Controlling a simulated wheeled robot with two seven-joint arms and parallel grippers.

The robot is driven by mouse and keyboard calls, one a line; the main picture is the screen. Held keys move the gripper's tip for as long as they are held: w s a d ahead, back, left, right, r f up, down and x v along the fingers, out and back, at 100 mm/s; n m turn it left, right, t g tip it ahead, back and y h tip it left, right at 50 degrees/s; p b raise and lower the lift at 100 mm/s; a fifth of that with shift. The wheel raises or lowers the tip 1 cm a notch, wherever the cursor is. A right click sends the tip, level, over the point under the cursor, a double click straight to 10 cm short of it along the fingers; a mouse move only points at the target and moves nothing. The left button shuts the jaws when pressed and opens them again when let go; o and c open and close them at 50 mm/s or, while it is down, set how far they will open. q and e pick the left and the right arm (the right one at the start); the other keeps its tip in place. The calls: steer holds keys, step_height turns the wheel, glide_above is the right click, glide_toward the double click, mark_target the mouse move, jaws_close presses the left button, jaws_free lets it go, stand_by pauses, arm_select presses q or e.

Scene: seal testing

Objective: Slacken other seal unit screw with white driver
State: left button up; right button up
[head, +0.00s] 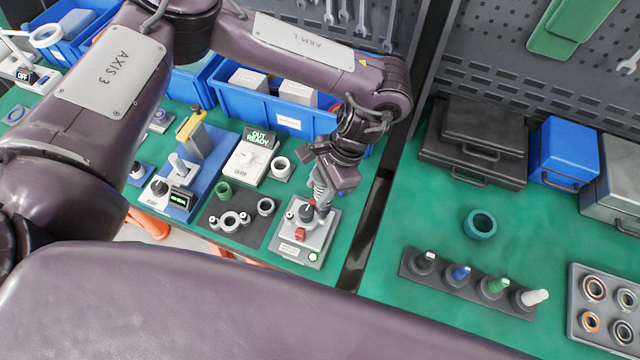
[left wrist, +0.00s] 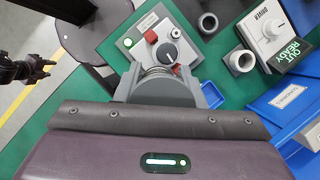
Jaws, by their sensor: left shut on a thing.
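The white driver (head: 535,297) stands at the right end of a dark driver rack (head: 412,267) on the right table. A grey ringed flange (head: 232,223) with a small screw head on each side, apparently the seal unit, lies on a dark mat. My left gripper (head: 318,205) is over a grey box unit (head: 292,253), which has a red part and a lit green button. It is shut at the black knob (left wrist: 166,52), seen in the left wrist view; its fingertips partly hide the grip. A dark gripper (left wrist: 42,70), apparently my right one, shows small at that view's left.
A teal ring (head: 480,223) and a bearing tray (head: 604,345) are nearby. A dark gap separates the two tables.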

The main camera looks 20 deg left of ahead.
mark_target(320, 177)
arm_select(q)
step_height(320, 177, up, 2)
steer(key=shift+r+p, duration=0.1)
steer(key=shift+p, duration=0.7)
steer(key=shift+r+p, duration=0.65)
steer(key=shift+r, duration=0.35)
